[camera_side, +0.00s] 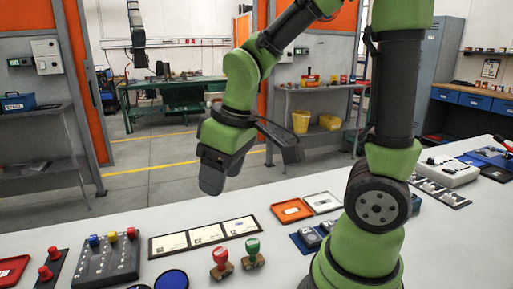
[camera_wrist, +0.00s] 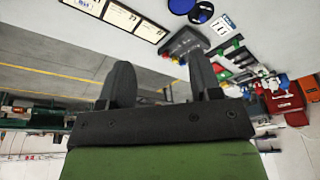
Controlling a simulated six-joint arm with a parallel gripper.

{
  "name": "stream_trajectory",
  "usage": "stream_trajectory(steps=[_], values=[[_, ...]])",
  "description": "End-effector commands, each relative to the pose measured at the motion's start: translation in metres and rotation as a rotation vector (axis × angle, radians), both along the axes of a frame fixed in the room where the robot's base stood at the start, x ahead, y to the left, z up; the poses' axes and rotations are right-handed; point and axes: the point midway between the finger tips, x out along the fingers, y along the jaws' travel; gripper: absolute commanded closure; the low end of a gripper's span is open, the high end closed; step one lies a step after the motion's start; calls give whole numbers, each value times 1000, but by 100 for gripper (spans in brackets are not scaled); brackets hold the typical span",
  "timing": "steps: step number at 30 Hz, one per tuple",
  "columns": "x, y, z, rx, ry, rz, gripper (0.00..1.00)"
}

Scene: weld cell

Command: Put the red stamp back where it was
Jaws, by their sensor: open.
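The red stamp (camera_side: 221,262), with a red knob handle and a brownish base, stands on the grey table at the front middle. A green stamp (camera_side: 252,254) of the same shape stands close on its right. My gripper (camera_side: 211,180) hangs in the air above and behind the stamps, fingers pointing down, with nothing seen in it. In the wrist view my gripper (camera_wrist: 163,70) shows two dark fingers spread apart with nothing between them. I cannot make out the red stamp surely in the wrist view.
A strip of three cards (camera_side: 205,236) lies behind the stamps. A box with coloured knobs (camera_side: 108,258) stands left. A round blue pad (camera_side: 171,280) lies in front. An orange tray (camera_side: 292,210), a white tray (camera_side: 323,202) and a blue tray (camera_side: 303,247) lie right.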

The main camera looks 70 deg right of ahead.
Motion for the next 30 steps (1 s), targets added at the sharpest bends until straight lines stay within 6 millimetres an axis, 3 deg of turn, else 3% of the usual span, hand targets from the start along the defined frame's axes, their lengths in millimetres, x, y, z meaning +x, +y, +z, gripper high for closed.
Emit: stream_trajectory(steps=[1,3,9,15,30], values=[[-10,4,18,30,-62,-56,42],[-24,8,37,80,-127,-135,42],[-63,19,69,225,-264,-303,42],[-81,24,77,300,-315,-368,42],[-82,24,78,306,-319,-374,42]])
